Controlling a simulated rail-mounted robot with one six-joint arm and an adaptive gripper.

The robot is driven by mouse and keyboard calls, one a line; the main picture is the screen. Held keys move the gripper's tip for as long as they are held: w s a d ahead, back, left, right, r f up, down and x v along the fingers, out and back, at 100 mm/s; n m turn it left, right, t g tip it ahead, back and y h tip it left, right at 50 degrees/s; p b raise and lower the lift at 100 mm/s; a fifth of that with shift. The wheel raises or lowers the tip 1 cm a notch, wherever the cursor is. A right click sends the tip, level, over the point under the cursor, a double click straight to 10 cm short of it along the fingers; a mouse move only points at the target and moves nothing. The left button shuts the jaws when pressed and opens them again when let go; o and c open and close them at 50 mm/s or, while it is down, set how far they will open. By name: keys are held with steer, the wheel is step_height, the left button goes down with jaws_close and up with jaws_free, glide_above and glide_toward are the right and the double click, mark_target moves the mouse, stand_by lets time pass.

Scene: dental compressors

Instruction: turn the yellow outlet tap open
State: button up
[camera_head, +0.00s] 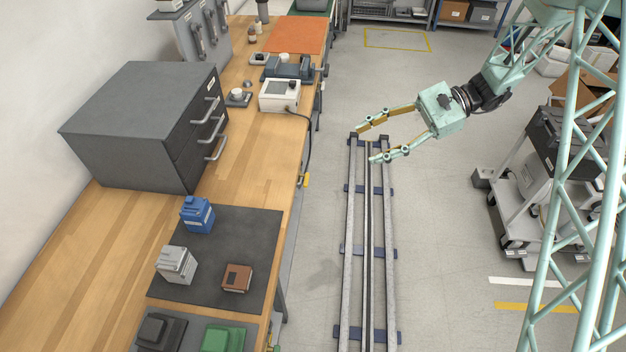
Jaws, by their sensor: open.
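A small yellow piece (306,180) shows at the front edge of the wooden bench, beside a hanging dark cable. It looks like the yellow tap, but it is too small to tell its shape or how its handle is turned. My gripper (365,145) is open and empty, its two fingers apart and pointing left above the floor rails. It is to the right of the yellow piece and a little higher in the picture, clearly apart from it.
The wooden bench (258,160) carries a grey drawer cabinet (125,115), a white device (280,96) and a dark mat (262,238) with small blocks. Floor rails (347,220) run alongside. A wheeled cart (515,205) stands at right.

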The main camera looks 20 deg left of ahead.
mark_target(306, 180)
steer(key=w+a+f+m+t+y+p, duration=0.1)
steer(key=w+a+f+m+y, duration=0.1)
steer(key=f, duration=1.1)
steer(key=w+a+f+m+t+y+p, duration=0.1)
steer(key=w+f+m+y, duration=0.3)
steer(key=f, duration=1)
steer(key=shift+w+a+m+t+p, duration=0.3)
steer(key=shift+a+m+t+p, duration=0.15)
steer(key=shift+a, duration=0.2)
steer(key=shift+a+f, duration=0.1)
steer(key=shift+a, duration=0.05)
steer(key=s+a, duration=0.2)
steer(key=a, duration=1.1)
steer(key=shift+a, duration=0.15)
steer(key=shift+s, duration=0.1)
steer(key=c, duration=0.8)
steer(key=shift+c, duration=0.2)
